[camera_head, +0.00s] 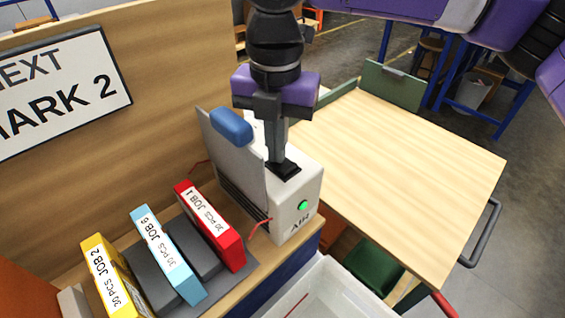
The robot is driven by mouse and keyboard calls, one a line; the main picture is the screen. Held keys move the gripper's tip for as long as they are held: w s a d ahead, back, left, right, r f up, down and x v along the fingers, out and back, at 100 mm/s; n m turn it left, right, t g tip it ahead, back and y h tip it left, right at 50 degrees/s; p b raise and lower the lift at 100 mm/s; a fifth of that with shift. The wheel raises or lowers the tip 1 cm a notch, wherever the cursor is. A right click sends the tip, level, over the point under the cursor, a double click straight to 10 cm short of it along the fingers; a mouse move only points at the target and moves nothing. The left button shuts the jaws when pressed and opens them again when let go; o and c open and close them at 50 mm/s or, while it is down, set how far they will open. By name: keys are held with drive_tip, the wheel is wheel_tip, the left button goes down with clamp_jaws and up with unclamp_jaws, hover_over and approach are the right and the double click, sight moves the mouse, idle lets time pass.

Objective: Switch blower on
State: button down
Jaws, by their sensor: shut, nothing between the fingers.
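The blower (296,214) is a white box marked "AIR" at the right end of the wooden shelf. A round green light (303,205) on its front face looks lit. A black switch-like part (290,170) sits on its top. My gripper (276,162) points down from above, its fingers shut and empty. The fingertips are at or just over the black part; I cannot tell whether they touch it. They hide part of it.
A grey upright plate with a blue pad (231,126) stands just left of my gripper. Red (211,226), light blue (168,255) and yellow (112,276) job boxes stand to the left. A white bin (347,277) is in front. The wooden table (420,170) at right is clear.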

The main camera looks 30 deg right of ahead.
drive_tip(key=shift+r, duration=0.1)
wheel_tip(320, 180, up, 7)
drive_tip(key=p, duration=0.2)
drive_tip(key=shift+p, duration=0.35)
idle(0.7)
